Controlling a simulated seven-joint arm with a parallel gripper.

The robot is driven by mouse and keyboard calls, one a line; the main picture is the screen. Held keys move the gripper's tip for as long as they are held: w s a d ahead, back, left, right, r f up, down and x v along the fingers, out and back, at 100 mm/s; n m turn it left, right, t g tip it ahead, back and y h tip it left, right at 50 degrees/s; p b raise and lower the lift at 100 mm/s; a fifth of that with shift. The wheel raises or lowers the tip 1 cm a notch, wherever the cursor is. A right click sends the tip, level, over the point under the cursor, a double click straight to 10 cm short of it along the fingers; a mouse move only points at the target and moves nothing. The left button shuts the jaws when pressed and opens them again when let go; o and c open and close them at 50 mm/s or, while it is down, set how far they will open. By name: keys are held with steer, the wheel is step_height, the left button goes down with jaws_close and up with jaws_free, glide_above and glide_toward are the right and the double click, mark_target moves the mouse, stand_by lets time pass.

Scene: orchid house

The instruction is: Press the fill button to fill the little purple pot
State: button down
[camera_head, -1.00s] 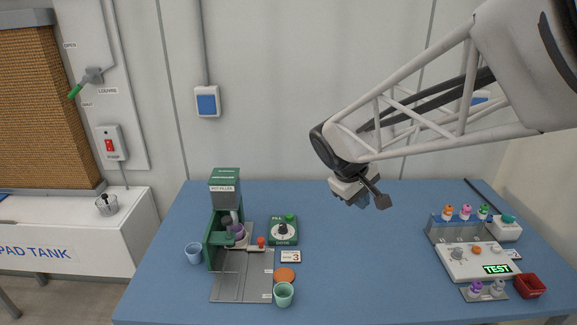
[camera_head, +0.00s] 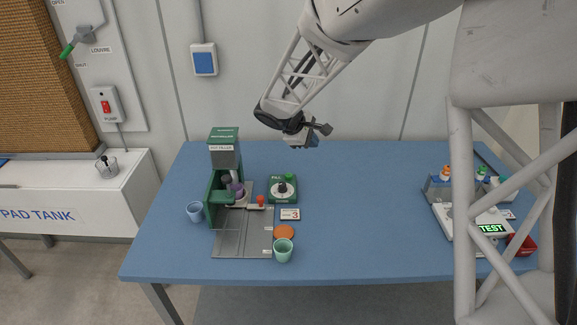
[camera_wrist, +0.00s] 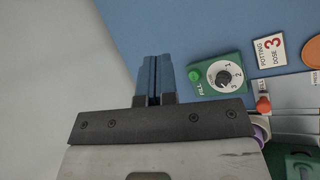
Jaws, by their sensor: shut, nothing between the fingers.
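The green fill button (camera_head: 289,177) sits on a dark green box (camera_head: 273,198) with a round dial (camera_head: 283,188). In the wrist view the button (camera_wrist: 195,75) has the word FILL beside it. The little purple pot (camera_head: 237,188) stands in the green pot filler (camera_head: 224,160), under its spout; only a purple edge of it (camera_wrist: 262,130) shows in the wrist view. My gripper (camera_head: 312,142) is shut and empty, in the air behind and to the right of the dial box. In the wrist view its fingertips (camera_wrist: 154,60) are left of the button, apart from it.
A red knob (camera_head: 261,200) stands on the filler's front. A card (camera_head: 290,214) reads potting dose 3. A blue cup (camera_head: 195,211), an orange disc (camera_head: 284,232) and a mint cup (camera_head: 283,250) stand near. The middle of the blue table (camera_head: 360,215) is clear.

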mark_target(289, 176)
steer(key=w+a+f+n+t, duration=0.1)
steer(key=w+a+f+n, duration=0.2)
steer(key=w+a+f, duration=0.3)
steer(key=shift+w+a+f+h, duration=0.2)
steer(key=shift+w+a+h, duration=0.1)
steer(key=shift+w, duration=0.55)
steer(key=shift+f, duration=0.15)
steer(key=shift+f, duration=4.25)
steer(key=shift+f, duration=0.9)
steer(key=shift+r, duration=0.95)
